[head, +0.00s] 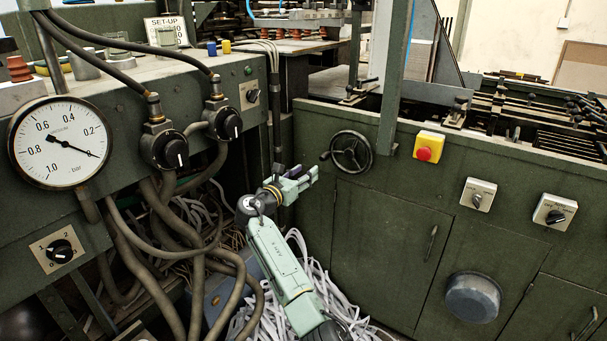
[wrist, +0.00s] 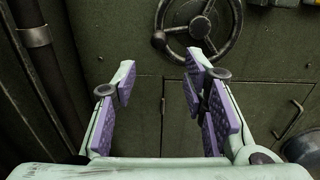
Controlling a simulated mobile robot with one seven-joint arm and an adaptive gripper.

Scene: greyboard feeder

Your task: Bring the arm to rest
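My gripper (head: 305,180) is at the end of my pale green arm, low in front of the dark green cabinet in the head view. In the wrist view my gripper (wrist: 158,88) has its purple-padded fingers spread apart with nothing between them. Its fingers point toward the cabinet door and the black handwheel (wrist: 200,28). In the head view the handwheel (head: 351,152) is to the right of and above the fingers. No contact between the fingers and the wheel or cabinet shows.
A pressure gauge (head: 60,142), black knobs and thick hoses (head: 150,270) are on the left. A red stop button (head: 428,147) and two switches (head: 478,194) are on the cabinet at right. White strips (head: 240,315) lie on the floor below my arm.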

